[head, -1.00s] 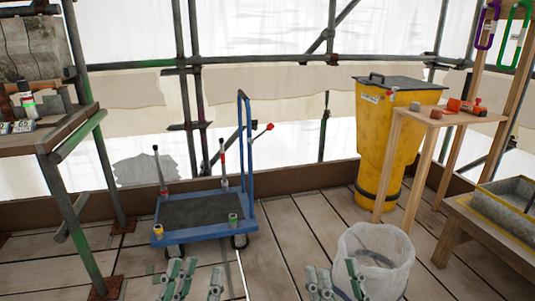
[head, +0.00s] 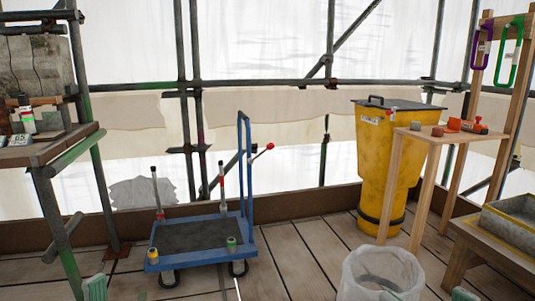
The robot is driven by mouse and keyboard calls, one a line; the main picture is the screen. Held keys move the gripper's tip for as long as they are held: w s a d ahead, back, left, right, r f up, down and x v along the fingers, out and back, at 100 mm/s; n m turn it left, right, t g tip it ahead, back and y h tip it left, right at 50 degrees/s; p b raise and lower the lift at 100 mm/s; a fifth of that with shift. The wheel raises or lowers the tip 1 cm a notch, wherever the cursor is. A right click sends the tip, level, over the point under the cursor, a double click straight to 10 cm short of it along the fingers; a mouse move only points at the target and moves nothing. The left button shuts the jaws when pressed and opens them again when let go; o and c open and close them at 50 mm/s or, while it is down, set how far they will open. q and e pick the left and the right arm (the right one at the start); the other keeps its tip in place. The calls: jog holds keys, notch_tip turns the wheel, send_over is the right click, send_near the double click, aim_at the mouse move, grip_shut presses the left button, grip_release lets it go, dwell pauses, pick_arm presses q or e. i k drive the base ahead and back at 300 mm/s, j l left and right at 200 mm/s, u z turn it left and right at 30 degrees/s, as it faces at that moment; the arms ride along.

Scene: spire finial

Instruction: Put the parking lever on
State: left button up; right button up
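A blue trolley (head: 201,257) with a dark deck stands on the plank floor, left of centre in the head view. A thin lever with a red knob (head: 269,147) sticks out from its upright blue handle frame (head: 249,190) and slants up to the right. I cannot tell whether this is the parking lever.
A white bin (head: 354,270) stands right of the trolley. Behind it are a yellow container (head: 374,165) and a wooden stand (head: 438,136) with small red and grey items. A scaffold bench (head: 45,152) is at left.

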aim_at(271, 145)
jog(key=i+z, duration=0.15)
jog(key=i, duration=0.3)
jog(key=i+j+z, duration=0.1)
jog(key=i, duration=0.35)
jog(key=i+j+z, duration=0.15)
jog(key=i, duration=0.3)
jog(key=i+j+z, duration=0.1)
jog(key=i, duration=0.35)
jog(key=i+j+z, duration=0.15)
jog(key=i, duration=0.3)
jog(key=j, duration=0.1)
